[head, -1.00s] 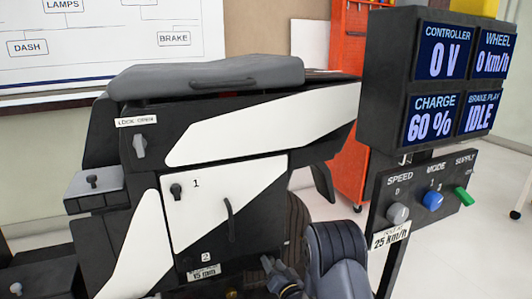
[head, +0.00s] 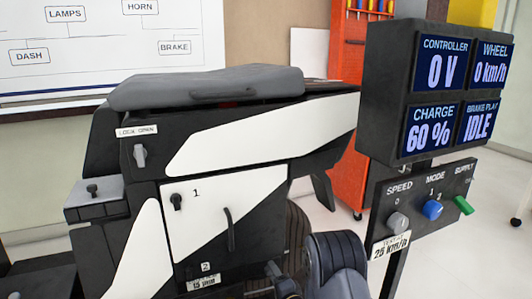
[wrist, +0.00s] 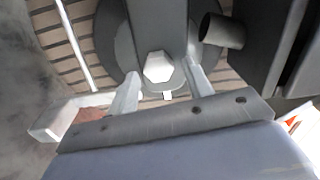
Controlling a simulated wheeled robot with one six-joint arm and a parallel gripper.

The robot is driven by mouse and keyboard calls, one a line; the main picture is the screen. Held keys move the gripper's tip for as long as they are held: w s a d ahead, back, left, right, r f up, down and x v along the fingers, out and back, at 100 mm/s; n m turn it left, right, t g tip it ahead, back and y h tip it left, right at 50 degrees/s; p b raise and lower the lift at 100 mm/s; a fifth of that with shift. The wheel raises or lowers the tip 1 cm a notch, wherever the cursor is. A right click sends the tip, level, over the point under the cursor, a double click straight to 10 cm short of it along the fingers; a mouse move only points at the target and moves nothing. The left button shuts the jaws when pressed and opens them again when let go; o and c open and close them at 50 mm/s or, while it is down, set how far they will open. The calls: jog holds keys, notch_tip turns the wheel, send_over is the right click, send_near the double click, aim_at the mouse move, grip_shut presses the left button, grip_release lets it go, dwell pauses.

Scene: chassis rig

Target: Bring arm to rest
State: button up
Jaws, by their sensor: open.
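My arm (head: 338,262) shows at the bottom of the head view, in front of the lower right of a black-and-white vehicle rig (head: 240,150). My gripper (wrist: 160,80) shows in the wrist view with its two pale fingers apart. A white hexagonal nut or bolt head (wrist: 158,67) appears in the gap between the fingers. I cannot tell whether they touch it. It sits on a grey bar in front of a round dark hub. The fingertips cannot be made out in the head view.
The display box (head: 436,90) and knob panel (head: 425,208) stand close at the right of my arm. A red cabinet (head: 358,150) is behind. In the wrist view a short grey tube (wrist: 222,32) is right of the fingers. Open floor shows at the far right.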

jog(key=m+p, duration=0.2)
jog(key=m, duration=0.1)
jog(key=m+p, duration=0.2)
jog(key=m, duration=0.2)
jog(key=m+p, duration=0.3)
jog(key=m, duration=0.1)
jog(key=shift+s+a+f, duration=0.1)
jog(key=shift+a+f, duration=0.05)
jog(key=shift+f, duration=0.1)
jog(key=shift+m, duration=0.3)
jog(key=shift+s, duration=0.1)
